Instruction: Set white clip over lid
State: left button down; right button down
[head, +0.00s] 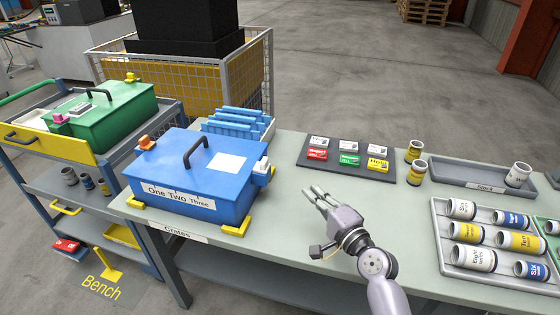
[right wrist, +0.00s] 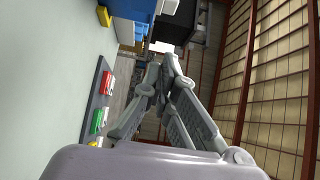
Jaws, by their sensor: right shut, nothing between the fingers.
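The blue crate (head: 190,205) stands on the bench with its blue lid (head: 172,158) on, a black handle (head: 196,150) on top. The white clip (head: 262,171) is at the crate's right side, near the lid's edge; I cannot tell whether it is over the lid or swung clear. An orange clip (head: 146,143) is at the lid's left end. My right gripper (head: 316,191) is shut and empty, above the bench to the right of the crate, apart from the clip. In the right wrist view the gripper's fingers (right wrist: 167,66) meet with nothing between them. My left gripper is out of view.
Yellow corner pieces (head: 236,229) surround the crate's base. A dark board (head: 330,166) with small coloured boxes lies behind my right gripper. A tray of cans (head: 446,272) is at the right. A green crate (head: 103,120) stands on a cart at the left. Bare bench lies around my gripper.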

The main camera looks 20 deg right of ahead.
dwell(0.3)
jog(key=p, duration=0.1)
send_near(267, 165)
jog(key=w+d, duration=0.4)
jog(key=shift+w+a+p, duration=0.45)
jog(key=shift+w+a, duration=1.05)
jog(key=shift+a, duration=0.1)
jog(key=shift+w+a, duration=0.8)
jog(key=shift+a, duration=0.35)
jog(key=shift+f, duration=0.1)
